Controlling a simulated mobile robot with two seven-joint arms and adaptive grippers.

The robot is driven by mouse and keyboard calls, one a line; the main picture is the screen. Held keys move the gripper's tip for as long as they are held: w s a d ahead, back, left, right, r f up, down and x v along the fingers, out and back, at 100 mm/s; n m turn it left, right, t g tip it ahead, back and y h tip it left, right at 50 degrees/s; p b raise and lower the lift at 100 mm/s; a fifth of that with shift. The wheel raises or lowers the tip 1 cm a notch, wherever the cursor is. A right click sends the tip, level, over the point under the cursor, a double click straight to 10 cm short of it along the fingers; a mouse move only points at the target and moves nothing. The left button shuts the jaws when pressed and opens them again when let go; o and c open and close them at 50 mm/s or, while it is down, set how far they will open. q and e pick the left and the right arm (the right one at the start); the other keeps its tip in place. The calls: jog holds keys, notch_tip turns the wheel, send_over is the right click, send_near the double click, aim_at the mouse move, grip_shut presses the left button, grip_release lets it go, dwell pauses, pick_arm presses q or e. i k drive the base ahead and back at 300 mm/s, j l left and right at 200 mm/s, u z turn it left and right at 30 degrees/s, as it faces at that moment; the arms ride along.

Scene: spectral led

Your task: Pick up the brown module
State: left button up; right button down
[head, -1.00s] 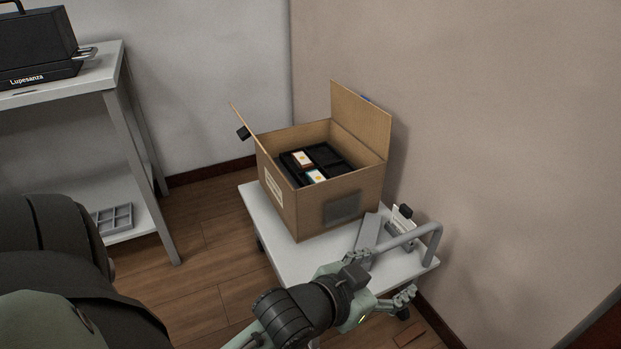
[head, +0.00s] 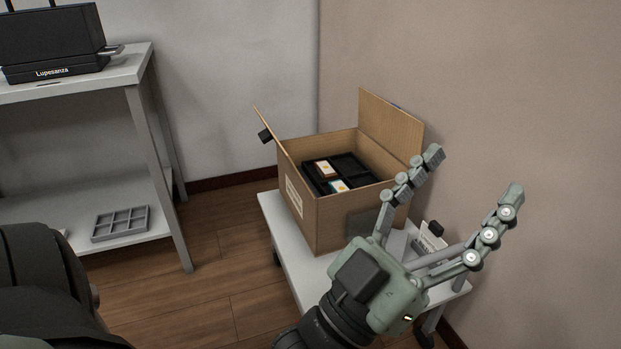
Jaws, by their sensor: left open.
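A cardboard box (head: 335,222) with raised flaps stands on a white cart. Inside it is a black divided tray (head: 347,162). In the tray sits a small module with a pale top and a brown side (head: 325,170), which looks like the brown module. My left gripper (head: 473,172) is open and empty, fingers pointing up, in front and to the right of the box, apart from the modules. My right gripper is not in view.
The white cart (head: 284,240) has a grey handle at its right end, partly behind my gripper. A wall stands close on the right. At left a grey shelf (head: 130,68) holds a black device (head: 55,45) and, lower, a grey compartment tray (head: 120,222).

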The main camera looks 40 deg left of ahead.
aim_at(324, 169)
jog(key=i+u, duration=0.15)
jog(key=u, duration=0.25)
jog(key=i+l+u, duration=0.1)
jog(key=u, duration=0.35)
jog(key=i+l+u, duration=0.1)
jog(key=u, duration=0.3)
